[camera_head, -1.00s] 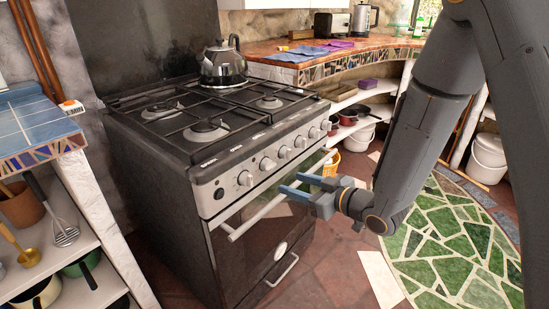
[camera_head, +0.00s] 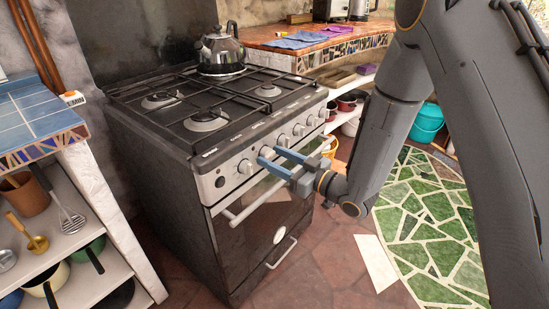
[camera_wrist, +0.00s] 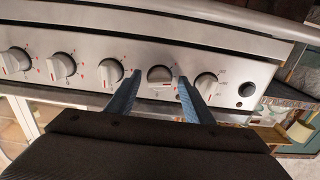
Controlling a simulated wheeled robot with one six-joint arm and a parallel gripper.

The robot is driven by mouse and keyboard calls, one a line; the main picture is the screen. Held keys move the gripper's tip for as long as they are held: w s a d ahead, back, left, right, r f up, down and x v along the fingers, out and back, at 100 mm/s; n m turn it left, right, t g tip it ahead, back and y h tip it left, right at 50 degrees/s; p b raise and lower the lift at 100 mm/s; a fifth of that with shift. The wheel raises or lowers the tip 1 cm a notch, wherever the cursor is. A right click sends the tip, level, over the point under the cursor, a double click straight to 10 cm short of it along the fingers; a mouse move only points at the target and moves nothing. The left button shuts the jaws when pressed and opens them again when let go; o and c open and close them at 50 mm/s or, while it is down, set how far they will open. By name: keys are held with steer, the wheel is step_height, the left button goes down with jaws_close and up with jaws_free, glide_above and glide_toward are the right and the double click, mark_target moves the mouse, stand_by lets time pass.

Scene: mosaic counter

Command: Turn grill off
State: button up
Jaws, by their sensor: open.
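The stove (camera_head: 215,130) has a silver front panel with a row of white knobs. My gripper (camera_head: 272,156) is open at this panel, with its blue fingers pointing at the knobs. In the wrist view, my gripper's fingertips (camera_wrist: 159,79) stand on either side of one knob (camera_wrist: 160,75), the second from the black button (camera_wrist: 247,90). This knob's grip lies at a different angle from its neighbours. I cannot tell whether the fingers touch it. Neighbouring knobs (camera_wrist: 207,86) and (camera_wrist: 110,72) lie outside the fingers. Which knob is the grill's cannot be read.
The oven handle (camera_head: 270,190) runs below the knobs, under my gripper. A kettle (camera_head: 219,52) stands on the back of the hob. A tiled shelf unit (camera_head: 45,115) is close at the left.

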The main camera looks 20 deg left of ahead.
steer(key=shift+a, duration=0.1)
steer(key=c, duration=1)
steer(key=shift+m, duration=0.4)
steer(key=m+p, duration=0.5)
steer(key=m, duration=0.4)
steer(key=shift+r, duration=0.1)
steer(key=shift+m+p, duration=1.65)
steer(key=shift+m, duration=3.45)
